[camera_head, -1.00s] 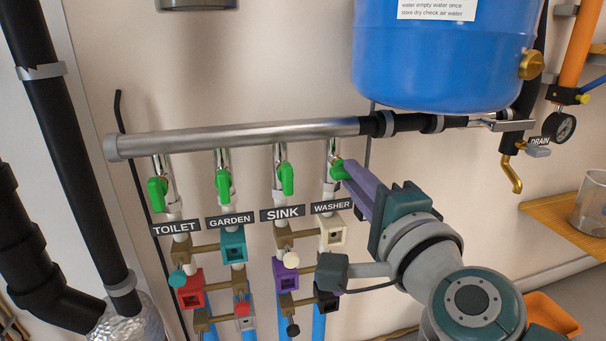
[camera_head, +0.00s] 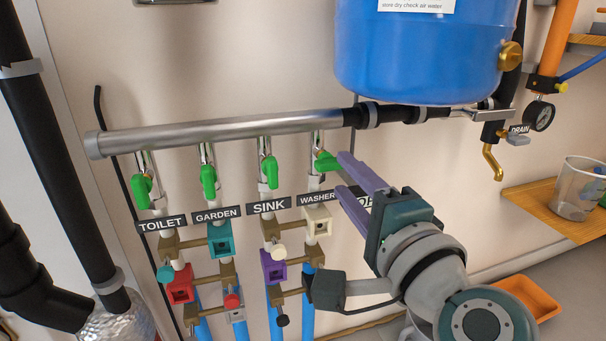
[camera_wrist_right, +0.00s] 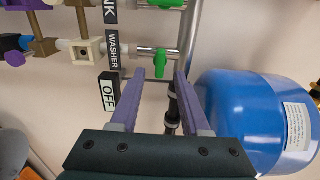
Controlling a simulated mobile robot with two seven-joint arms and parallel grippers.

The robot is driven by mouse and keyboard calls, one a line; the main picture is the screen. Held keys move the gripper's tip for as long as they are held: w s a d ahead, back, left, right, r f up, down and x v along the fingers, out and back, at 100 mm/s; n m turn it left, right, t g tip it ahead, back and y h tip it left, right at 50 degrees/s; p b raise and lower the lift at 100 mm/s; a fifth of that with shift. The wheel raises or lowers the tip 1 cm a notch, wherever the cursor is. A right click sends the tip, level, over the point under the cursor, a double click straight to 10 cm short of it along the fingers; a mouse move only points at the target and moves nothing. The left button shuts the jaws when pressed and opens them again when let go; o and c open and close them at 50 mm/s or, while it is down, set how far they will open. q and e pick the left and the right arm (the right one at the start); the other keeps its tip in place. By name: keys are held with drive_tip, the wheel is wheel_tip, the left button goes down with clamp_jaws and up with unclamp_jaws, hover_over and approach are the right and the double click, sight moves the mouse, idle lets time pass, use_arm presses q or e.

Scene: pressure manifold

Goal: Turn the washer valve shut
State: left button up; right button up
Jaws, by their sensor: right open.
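The washer valve's green handle (camera_head: 326,161) sits on the pipe above the WASHER label (camera_head: 317,198) in the head view. It lies across its pipe, pointing right. In the right wrist view the handle (camera_wrist_right: 160,62) also crosses the pipe, just beyond the fingertips. My right gripper (camera_head: 344,174) is open, its two purple fingers apart, close to the right of the handle with nothing held. The gripper (camera_wrist_right: 160,77) shows empty in the wrist view. My left gripper is not in view.
The toilet (camera_head: 142,190), garden (camera_head: 208,182) and sink (camera_head: 269,172) handles hang down along their pipes. A blue tank (camera_head: 420,55) is above right of my gripper. The grey manifold pipe (camera_head: 220,132) runs above the valves. A shelf with a glass beaker (camera_head: 577,190) is far right.

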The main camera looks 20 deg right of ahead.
drive_tip(key=s, duration=0.7)
drive_tip(key=shift+d+p, duration=0.15)
drive_tip(key=shift+p, duration=0.3)
drive_tip(key=s+a+r+n+g+y+p, duration=0.35)
drive_tip(key=r+n+p, duration=0.35)
drive_tip(key=r+p, duration=0.3)
drive_tip(key=s+a+r+n+g+y+p, duration=0.2)
drive_tip(key=s+a+r+n+g+p, duration=0.15)
drive_tip(key=r+n+p, duration=0.55)
drive_tip(key=s+d+r+n+g+h+p, duration=0.2)
drive_tip(key=s+d+r+g+h+p, duration=0.3)
drive_tip(key=r+p, duration=0.55)
drive_tip(key=s+d+r+n+g+h+p, duration=0.15)
drive_tip(key=s+d+r+p, duration=0.25)
drive_tip(key=s+r+p, duration=0.7)
wheel_tip(320, 180, up, 32)
drive_tip(key=w+p, duration=0.3)
drive_tip(key=p, duration=3.5)
drive_tip(key=shift+d+f+g+y+p, duration=0.15)
drive_tip(key=shift+g+y+p, duration=0.15)
drive_tip(key=shift+g+p, duration=0.15)
